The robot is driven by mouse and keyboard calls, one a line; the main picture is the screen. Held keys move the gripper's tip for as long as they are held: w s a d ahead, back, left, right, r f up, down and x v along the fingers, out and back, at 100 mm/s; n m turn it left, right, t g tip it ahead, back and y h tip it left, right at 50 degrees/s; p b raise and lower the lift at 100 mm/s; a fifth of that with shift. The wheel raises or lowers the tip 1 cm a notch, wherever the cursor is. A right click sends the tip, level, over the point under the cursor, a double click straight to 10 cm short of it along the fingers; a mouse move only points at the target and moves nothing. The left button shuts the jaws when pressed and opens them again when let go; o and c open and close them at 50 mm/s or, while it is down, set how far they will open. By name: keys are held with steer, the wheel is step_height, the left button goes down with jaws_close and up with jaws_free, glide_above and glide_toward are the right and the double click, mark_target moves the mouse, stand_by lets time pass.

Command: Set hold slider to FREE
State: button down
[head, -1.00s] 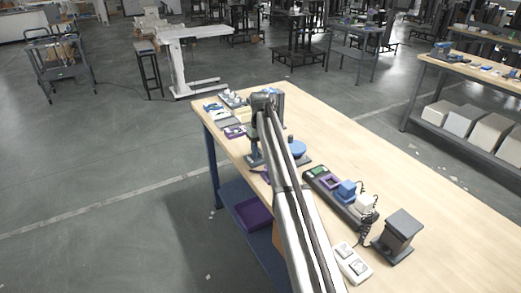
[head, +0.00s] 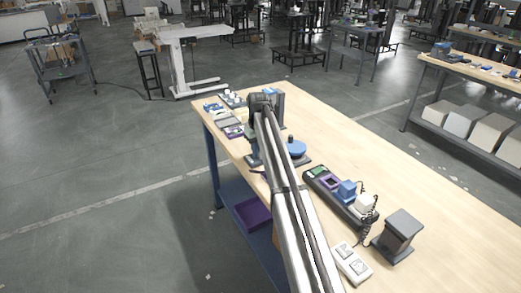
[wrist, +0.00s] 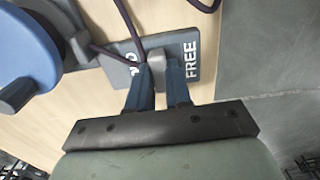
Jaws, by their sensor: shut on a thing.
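The hold slider's dark plate (wrist: 204,55) lies on the wooden bench in the wrist view. The word FREE is printed at its right end, and white lettering partly hidden by a cable and my gripper shows at its left. The grey slider knob (wrist: 156,60) sits between the two lettered ends. My gripper (wrist: 161,75) has its two blue fingers shut on the knob, one on each side.
A round blue part (wrist: 28,50) with a dark knob stands left of the slider. Dark cables cross above the plate. The bench edge lies just right of the plate. Along the bench are a dark device strip (head: 340,198), a white switch box (head: 351,262) and a dark stand (head: 398,235).

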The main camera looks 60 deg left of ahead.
mark_target(253, 158)
steer(key=shift+s, duration=1.05)
steer(key=c, duration=1)
jaws_free()
steer(key=shift+c, duration=0.2)
step_height(253, 158, up, 14)
steer(key=shift+f, duration=0.1)
